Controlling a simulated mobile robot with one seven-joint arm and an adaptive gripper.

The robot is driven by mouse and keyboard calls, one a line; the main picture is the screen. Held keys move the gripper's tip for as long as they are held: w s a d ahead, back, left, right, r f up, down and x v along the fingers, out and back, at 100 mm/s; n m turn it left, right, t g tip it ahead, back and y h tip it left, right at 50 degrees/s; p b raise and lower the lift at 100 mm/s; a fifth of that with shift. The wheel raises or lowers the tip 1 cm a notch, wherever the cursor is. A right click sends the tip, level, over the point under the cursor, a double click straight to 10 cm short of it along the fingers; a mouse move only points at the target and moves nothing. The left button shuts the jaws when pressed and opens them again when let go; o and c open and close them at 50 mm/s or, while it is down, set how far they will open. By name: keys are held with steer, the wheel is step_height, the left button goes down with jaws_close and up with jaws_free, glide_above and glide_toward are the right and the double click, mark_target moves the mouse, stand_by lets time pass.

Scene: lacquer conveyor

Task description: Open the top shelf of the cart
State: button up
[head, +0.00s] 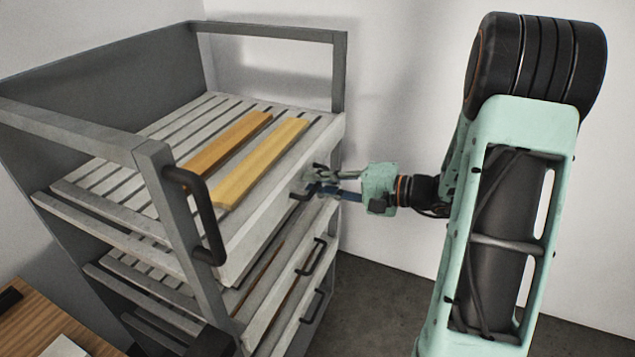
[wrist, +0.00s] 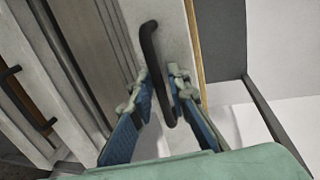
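The top shelf (head: 283,187) of the grey cart is slatted, with a pale front board. Its front stands a little forward of the cart's near post in the head view. A dark bar handle on this front is mostly hidden by my gripper (head: 318,185) in the head view. In the wrist view the black handle (wrist: 149,45) runs down between the two blue-padded fingers of my gripper (wrist: 162,82).
Two wooden strips, one brown (head: 228,140) and one yellow (head: 262,162), lie on the top shelf. Lower shelves with dark handles (head: 311,257) are below it. Bare floor (head: 385,290) lies right of the cart; a wooden table (head: 35,320) is bottom left.

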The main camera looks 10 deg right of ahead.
jaws_close()
steer(key=shift+d, duration=0.1)
